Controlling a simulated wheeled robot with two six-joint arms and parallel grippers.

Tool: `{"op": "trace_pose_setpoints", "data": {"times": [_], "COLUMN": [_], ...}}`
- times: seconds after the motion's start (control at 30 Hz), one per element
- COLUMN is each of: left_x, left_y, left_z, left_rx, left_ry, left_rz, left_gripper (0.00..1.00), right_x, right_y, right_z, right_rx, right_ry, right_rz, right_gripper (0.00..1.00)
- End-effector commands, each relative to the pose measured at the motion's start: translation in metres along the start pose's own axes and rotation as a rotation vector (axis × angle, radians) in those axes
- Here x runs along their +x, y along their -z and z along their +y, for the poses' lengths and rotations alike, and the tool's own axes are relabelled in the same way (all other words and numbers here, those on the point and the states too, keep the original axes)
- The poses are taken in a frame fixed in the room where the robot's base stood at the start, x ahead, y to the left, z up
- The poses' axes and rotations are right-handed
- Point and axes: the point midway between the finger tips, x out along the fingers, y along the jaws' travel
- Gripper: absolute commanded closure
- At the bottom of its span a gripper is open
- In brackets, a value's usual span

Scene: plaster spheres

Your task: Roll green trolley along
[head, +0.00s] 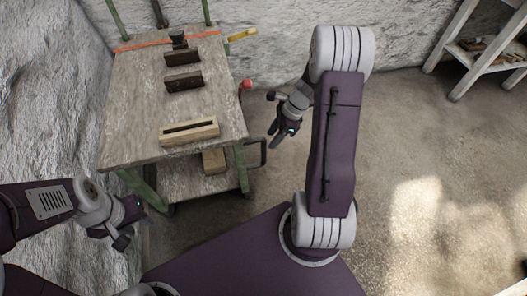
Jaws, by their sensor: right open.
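The green trolley (138,98) stands at the upper left in the head view, with a worn wooden top, green legs and a lower wooden shelf. A dark bar handle (264,153) sticks out from its right side, near the front. My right gripper (276,142) is open and empty, just above and right of that handle in the picture, with a small gap between them. My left gripper (122,238) is low at the left, in front of the trolley's front left leg, apart from it. Whether its jaws are open is unclear.
A light wooden block (189,132) and two dark ones (183,80) (182,56) lie on the trolley top. A rough plaster wall (45,90) runs close along the left. Shelving (485,45) stands at the upper right. The floor (420,150) at right is clear.

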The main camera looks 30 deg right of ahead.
Motion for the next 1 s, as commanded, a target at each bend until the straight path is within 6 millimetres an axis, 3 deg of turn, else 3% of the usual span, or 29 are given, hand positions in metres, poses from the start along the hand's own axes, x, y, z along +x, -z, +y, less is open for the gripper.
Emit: {"op": "trace_pose_setpoints", "data": {"times": [0.4,0.53,0.8,0.97,1.0], "left_x": [0.052,0.057,0.056,0.056,0.056], "left_y": [-0.005,-0.006,-0.006,-0.006,-0.006], "left_z": [-0.001,-0.001,-0.001,-0.001,-0.001], "left_rx": [0.0,0.0,0.0,0.0,0.0], "left_ry": [0.0,0.0,0.0,0.0,0.0], "left_rz": [0.0,0.0,0.0,0.0,0.0], "left_gripper": [0.64,0.64,0.64,0.64,0.64], "right_x": [0.08,0.089,0.089,0.089,0.089], "right_y": [0.002,0.0,-0.001,-0.001,-0.001], "right_z": [0.001,0.001,0.001,0.001,0.001], "right_rx": [-0.001,-0.002,-0.001,-0.001,-0.001], "right_ry": [-0.002,-0.002,-0.001,-0.001,-0.001], "right_rz": [0.001,0.0,0.0,0.0,0.0], "right_gripper": [0.59,0.59,0.59,1.0,1.0]}}
